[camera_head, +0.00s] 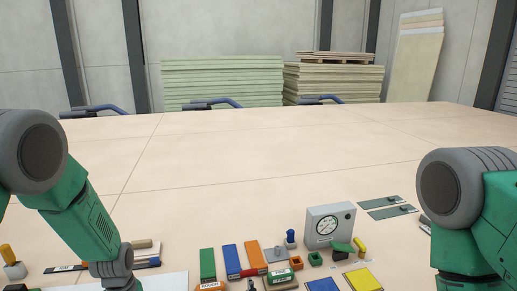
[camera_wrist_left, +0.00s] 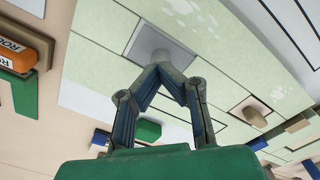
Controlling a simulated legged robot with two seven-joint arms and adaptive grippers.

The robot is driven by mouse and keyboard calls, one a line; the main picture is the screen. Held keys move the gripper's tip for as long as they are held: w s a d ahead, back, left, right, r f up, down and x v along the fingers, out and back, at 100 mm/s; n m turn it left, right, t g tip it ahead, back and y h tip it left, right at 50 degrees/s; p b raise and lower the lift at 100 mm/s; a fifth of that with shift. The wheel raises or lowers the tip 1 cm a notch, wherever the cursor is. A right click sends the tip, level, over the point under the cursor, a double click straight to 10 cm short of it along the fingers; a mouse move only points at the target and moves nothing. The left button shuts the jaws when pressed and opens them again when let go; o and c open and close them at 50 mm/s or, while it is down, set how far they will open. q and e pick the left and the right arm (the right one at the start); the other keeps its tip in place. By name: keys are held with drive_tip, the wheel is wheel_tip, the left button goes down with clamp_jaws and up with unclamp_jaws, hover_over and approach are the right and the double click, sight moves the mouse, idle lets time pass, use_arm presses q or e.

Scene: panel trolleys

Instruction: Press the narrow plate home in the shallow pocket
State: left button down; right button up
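In the left wrist view my left gripper (camera_wrist_left: 165,68) has its fingertips together, with nothing visible between them. The tips are in front of a grey square (camera_wrist_left: 157,42) on a pale green board (camera_wrist_left: 95,62); I cannot tell whether they touch it. A green block (camera_wrist_left: 148,130) shows partly behind the fingers. Narrow strips in green (camera_head: 208,264), blue (camera_head: 231,260) and orange (camera_head: 252,256) lie on the table in the head view. I cannot tell which piece is the narrow plate or where the shallow pocket is. My right gripper is out of view.
A grey gauge box (camera_head: 330,222) stands behind small parts. A blue square (camera_head: 322,285) and a yellow square (camera_head: 362,279) lie in front. In the left wrist view an orange labelled piece (camera_wrist_left: 18,55) is at the left.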

use_arm(q)
drive_tip(key=shift+s+d+f, duration=0.1)
wheel_tip(320, 180, up, 2)
drive_tip(key=shift+r+p, duration=0.2)
drive_tip(key=shift+p, duration=0.85)
drive_tip(key=shift+r, duration=0.35)
drive_tip(key=shift+r+p, duration=1.8)
drive_tip(key=shift+r, duration=0.25)
